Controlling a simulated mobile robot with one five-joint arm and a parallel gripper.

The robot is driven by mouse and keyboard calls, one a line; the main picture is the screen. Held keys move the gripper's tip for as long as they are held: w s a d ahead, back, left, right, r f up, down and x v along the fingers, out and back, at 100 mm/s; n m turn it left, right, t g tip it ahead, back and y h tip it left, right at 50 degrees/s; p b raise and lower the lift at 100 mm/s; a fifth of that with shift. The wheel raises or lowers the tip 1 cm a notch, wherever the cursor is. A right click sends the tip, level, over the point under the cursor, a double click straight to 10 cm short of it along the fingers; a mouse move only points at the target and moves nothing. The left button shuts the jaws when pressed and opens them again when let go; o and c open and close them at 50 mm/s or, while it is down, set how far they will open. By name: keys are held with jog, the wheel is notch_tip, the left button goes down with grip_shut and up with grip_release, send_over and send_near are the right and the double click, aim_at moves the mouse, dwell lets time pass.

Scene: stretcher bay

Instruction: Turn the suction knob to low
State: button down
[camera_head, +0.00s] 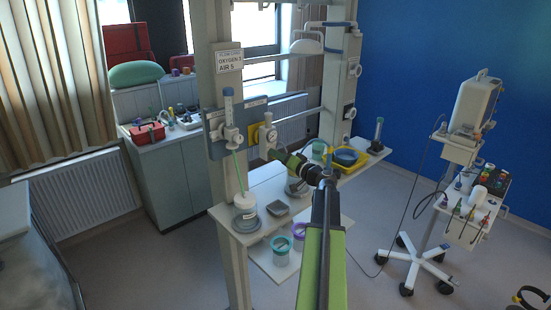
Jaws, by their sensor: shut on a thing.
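A pale suction regulator (267,124) with a yellow plate (253,134) is mounted on the blue-grey wall panel (243,113) of the bay frame. My green and black arm reaches up from the bottom and bends left to it. My gripper (273,150) is at the front of the regulator, shut on its knob. The jaws hide most of the knob, and its pointer and scale marks are too small to read.
An oxygen flowmeter (229,115) with a bottle and green tube is left of the regulator. The shelf (262,186) below holds grey trays, cups and a yellow tray (333,163). Frame posts (221,60) stand close by. A wheeled equipment stand (411,260) is at right.

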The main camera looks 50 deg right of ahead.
jog(key=m, duration=1.1)
jog(key=shift+m, duration=0.4)
dwell(0.6)
jog(key=c, duration=1.1)
grip_release()
jog(key=shift+o, duration=0.2)
